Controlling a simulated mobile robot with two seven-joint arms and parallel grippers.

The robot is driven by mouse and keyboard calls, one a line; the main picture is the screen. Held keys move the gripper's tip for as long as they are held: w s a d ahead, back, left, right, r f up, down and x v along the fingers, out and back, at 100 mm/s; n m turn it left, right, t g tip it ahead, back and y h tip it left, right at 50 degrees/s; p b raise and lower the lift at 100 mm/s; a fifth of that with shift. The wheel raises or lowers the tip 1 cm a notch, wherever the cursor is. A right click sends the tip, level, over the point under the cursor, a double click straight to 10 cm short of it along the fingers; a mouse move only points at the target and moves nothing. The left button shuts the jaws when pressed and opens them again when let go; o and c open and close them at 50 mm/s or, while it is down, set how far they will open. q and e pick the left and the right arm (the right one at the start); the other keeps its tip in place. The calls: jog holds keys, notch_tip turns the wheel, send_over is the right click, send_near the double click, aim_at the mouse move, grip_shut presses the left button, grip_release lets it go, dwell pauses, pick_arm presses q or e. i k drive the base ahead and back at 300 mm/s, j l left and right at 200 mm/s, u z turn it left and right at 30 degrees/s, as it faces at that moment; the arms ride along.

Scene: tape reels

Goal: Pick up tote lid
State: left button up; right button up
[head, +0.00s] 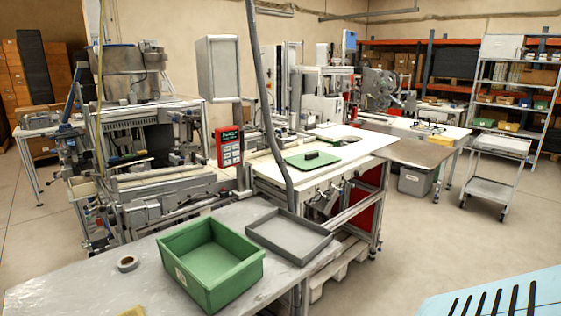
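A flat green panel with a dark handle-like block on top, which looks like the tote lid (313,161), lies on the white worktop (355,154) in the middle of the head view. An open, empty green tote (210,262) stands on the grey table at the front. Neither of my grippers shows in the head view.
A shallow grey tray (289,236) and a tape roll (127,263) are on the front grey table (65,286). A grey post rises between that table and the worktop. A wheeled cart (492,175) stands at right. The floor right of the worktop is mostly clear.

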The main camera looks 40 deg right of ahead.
aim_at(314, 159)
jog(key=z, duration=1.7)
